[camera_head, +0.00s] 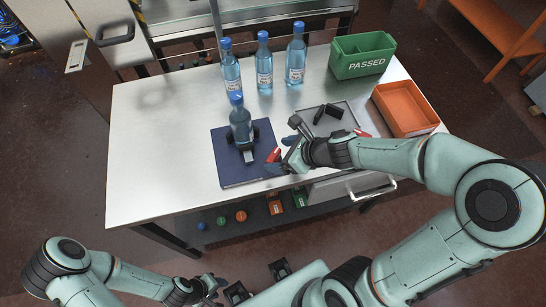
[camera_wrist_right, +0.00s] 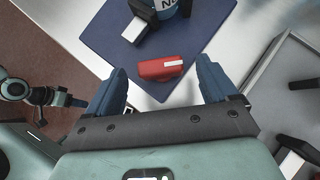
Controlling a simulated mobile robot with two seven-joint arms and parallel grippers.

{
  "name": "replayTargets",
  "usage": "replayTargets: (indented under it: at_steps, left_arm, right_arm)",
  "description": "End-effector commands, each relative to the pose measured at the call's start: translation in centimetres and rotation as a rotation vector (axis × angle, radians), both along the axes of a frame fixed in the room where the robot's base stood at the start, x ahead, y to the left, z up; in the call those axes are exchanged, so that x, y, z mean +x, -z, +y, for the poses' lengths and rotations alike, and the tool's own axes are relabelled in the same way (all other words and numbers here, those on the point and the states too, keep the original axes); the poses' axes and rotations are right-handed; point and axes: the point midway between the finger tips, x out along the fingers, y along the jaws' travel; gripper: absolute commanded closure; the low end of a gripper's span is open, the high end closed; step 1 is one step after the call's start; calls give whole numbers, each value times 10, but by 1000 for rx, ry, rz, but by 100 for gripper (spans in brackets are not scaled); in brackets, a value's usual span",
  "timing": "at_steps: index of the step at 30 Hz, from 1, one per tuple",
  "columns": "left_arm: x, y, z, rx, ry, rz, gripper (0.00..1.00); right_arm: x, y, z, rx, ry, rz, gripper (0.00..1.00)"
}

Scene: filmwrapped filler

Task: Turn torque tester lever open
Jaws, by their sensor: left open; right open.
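The torque tester (camera_head: 248,148) stands on a dark blue mat (camera_head: 222,150), its black jaws around the base of an upright blue bottle (camera_head: 241,124). A grey-white block juts from its front; this also shows in the right wrist view (camera_wrist_right: 146,27). A red handle-like piece (camera_head: 273,155) with a white stripe lies at the mat's right edge; whether it joins the tester is unclear. My right gripper (camera_head: 284,164) is open beside it. In the right wrist view the red piece (camera_wrist_right: 160,69) appears between the spread fingers, apart from both. My left gripper (camera_head: 216,286) is open and empty, below the table's front.
Three blue bottles (camera_head: 264,64) stand at the back. A green PASSED bin (camera_head: 361,58) and an orange tray (camera_head: 405,107) stand at the right. A grey tray (camera_head: 345,112) with black tools lies behind my right gripper. The table's left part is clear.

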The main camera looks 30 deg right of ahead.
Motion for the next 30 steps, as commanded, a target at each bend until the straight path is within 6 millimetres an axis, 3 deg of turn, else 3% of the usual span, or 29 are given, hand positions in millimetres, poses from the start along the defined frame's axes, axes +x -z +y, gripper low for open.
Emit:
replayTargets:
  at_steps: [1, 6, 18, 23, 30]
  left_arm:
    - [-6, 11, 0, 0, -1, 7, 57]
    - [-11, 22, 0, 0, -1, 13, 57]
    - [-12, 24, 0, 0, 0, 12, 57]
    - [-12, 24, 0, 0, 0, 12, 57]
    - [-11, 23, 0, 0, 0, 12, 57]
  right_arm:
    - [4, 12, 4, 0, -4, 2, 14]
    - [17, 23, 11, -1, -1, 1, 14]
    - [22, 24, 14, 0, 0, -2, 14]
    - [22, 24, 13, 0, 0, -2, 65]
    - [22, 24, 13, -1, -10, -2, 65]
